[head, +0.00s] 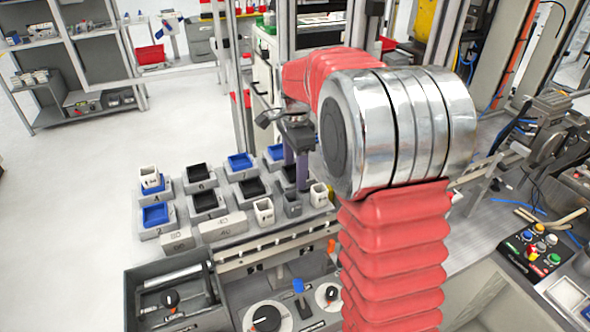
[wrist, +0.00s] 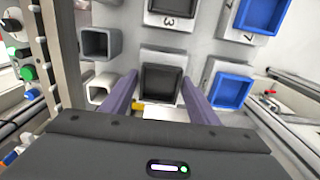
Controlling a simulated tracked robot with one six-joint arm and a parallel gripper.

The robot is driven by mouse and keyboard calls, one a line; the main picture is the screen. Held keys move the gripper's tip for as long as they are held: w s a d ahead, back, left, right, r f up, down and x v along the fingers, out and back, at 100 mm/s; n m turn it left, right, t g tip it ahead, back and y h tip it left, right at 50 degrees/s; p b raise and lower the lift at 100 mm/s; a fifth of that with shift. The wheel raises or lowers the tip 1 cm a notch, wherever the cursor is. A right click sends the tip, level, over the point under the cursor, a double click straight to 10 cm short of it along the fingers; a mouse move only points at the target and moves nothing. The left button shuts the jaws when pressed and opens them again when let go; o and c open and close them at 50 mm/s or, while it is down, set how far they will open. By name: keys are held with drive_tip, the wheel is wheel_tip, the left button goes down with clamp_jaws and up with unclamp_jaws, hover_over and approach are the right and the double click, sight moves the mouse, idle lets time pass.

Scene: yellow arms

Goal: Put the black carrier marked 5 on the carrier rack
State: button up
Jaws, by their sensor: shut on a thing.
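My gripper (head: 296,160) reaches down over the right end of the grey carrier rack (head: 229,190). In the wrist view its two purple fingers (wrist: 158,80) are shut on a black carrier (wrist: 163,84), one finger at each side. The carrier is a square open tray. It lies over a grey seat, and I cannot tell whether it touches it. Its number is hidden from me. In the head view this carrier is partly hidden by the fingers. Another black carrier (wrist: 172,4) sits beyond it, by a seat marked 3.
Blue carriers (wrist: 232,90) stand close to the right finger in the wrist view. A grey square cup (wrist: 100,42) and a white one (wrist: 101,88) are to the left.

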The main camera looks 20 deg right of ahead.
drive_tip(key=shift+f, duration=0.4)
drive_tip(key=o, duration=1.4)
drive_tip(key=shift+c, duration=0.2)
drive_tip(key=shift+r, duration=0.15)
drive_tip(key=shift+r, duration=3.35)
